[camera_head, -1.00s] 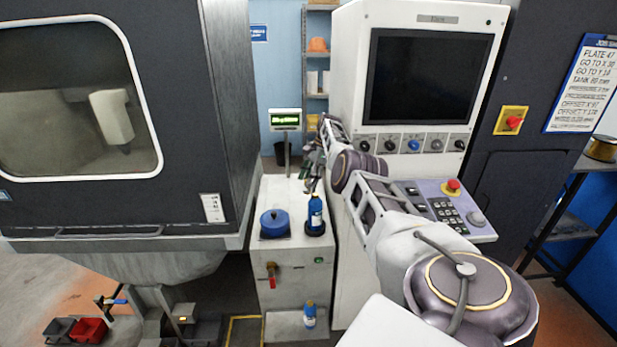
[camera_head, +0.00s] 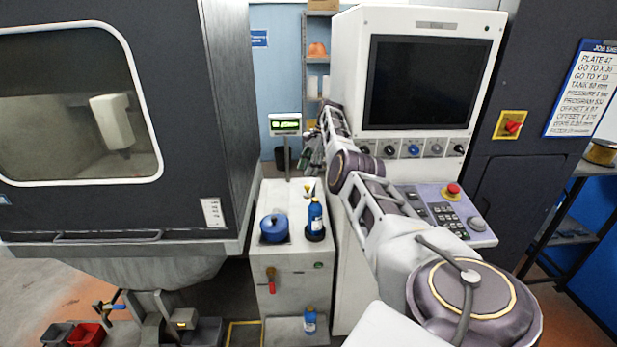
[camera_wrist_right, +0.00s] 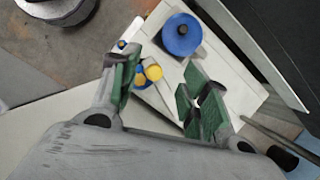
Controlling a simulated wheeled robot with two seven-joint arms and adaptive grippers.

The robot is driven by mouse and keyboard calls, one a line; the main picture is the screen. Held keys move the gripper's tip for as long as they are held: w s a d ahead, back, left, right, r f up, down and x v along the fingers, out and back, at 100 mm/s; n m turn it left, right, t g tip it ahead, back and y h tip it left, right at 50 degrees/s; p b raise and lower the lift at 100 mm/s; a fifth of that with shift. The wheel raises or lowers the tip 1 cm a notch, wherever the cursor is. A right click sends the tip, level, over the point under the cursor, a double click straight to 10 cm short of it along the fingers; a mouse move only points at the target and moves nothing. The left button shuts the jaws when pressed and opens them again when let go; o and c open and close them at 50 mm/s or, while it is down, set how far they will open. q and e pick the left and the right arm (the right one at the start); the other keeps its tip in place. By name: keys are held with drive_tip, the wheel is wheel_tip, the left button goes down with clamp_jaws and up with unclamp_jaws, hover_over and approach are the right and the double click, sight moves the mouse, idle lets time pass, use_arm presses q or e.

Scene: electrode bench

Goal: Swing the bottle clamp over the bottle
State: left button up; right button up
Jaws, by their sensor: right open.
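A blue bottle (camera_head: 315,218) with a pale label stands upright at the right of the white cabinet's top. A small dark and yellow fitting (camera_head: 311,190), which looks like the bottle clamp, rises just behind the bottle's top; I cannot tell if it lies over the cap. My right gripper (camera_head: 308,157) is behind and above it, apart from the bottle. My left gripper is out of view.
A blue lidded pot (camera_head: 274,229) sits left of the bottle. A small green display (camera_head: 286,124) stands on a post behind. The machine console (camera_head: 448,207) is close on the right, the dark enclosure on the left. Another blue bottle (camera_head: 309,320) stands on the low step.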

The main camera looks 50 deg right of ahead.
drive_tip(key=shift+r, duration=1.5)
drive_tip(key=shift+c, duration=0.5)
